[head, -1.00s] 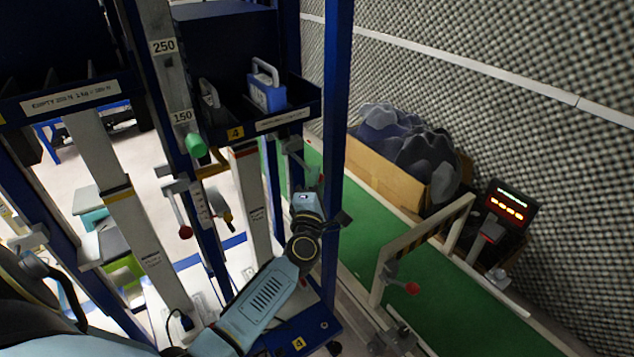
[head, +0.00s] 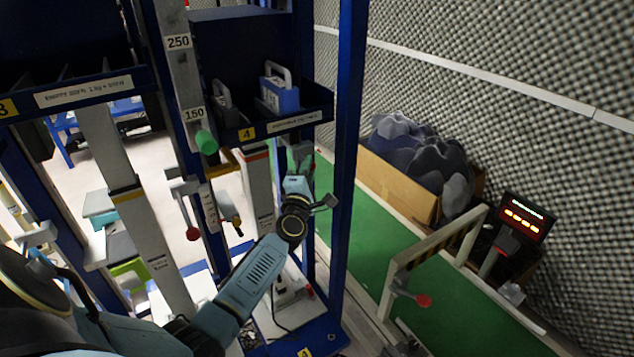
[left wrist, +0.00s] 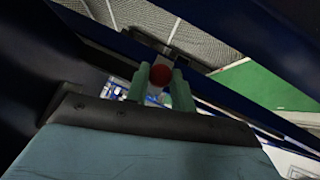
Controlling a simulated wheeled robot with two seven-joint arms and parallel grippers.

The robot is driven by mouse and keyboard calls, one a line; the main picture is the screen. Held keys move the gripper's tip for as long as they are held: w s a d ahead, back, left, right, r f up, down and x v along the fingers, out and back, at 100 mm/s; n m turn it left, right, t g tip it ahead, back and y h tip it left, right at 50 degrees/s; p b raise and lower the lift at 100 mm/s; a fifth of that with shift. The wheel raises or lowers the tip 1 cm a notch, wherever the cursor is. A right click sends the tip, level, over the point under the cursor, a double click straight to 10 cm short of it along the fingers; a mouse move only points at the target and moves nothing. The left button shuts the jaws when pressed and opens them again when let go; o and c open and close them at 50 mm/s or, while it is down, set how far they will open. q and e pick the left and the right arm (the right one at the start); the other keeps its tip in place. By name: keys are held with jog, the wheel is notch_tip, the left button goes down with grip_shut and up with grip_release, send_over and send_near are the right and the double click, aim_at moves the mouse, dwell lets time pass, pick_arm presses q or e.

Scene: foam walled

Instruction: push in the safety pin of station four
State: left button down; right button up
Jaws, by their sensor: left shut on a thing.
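Station four is marked by a yellow 4 label (head: 247,133) on the front of a dark blue shelf bin. My left gripper (head: 303,157) is just under the right part of that bin, beside the blue post. In the left wrist view, a round red knob (left wrist: 161,75) shows between the two pale green fingers of my left gripper (left wrist: 161,84). The gripper is shut on this knob, which I take to be the safety pin's. The pin's shaft and how far in it sits are hidden. My right gripper is not in view.
A blue upright post (head: 350,150) stands close right of my gripper. A lever with a red knob (head: 193,234) and a green cylinder (head: 206,142) are to the left. A striped gate (head: 435,250) crosses the green belt (head: 375,225); a cardboard box (head: 398,182) stands behind.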

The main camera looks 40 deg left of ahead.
pick_arm(q)
jog(key=shift+a+r, duration=0.1)
jog(key=shift+a, duration=0.05)
jog(key=c, duration=1.5)
grip_release()
jog(key=o, duration=0.3)
jog(key=shift+w, duration=0.1)
jog(key=v, duration=1.3)
jog(key=shift+s, duration=0.2)
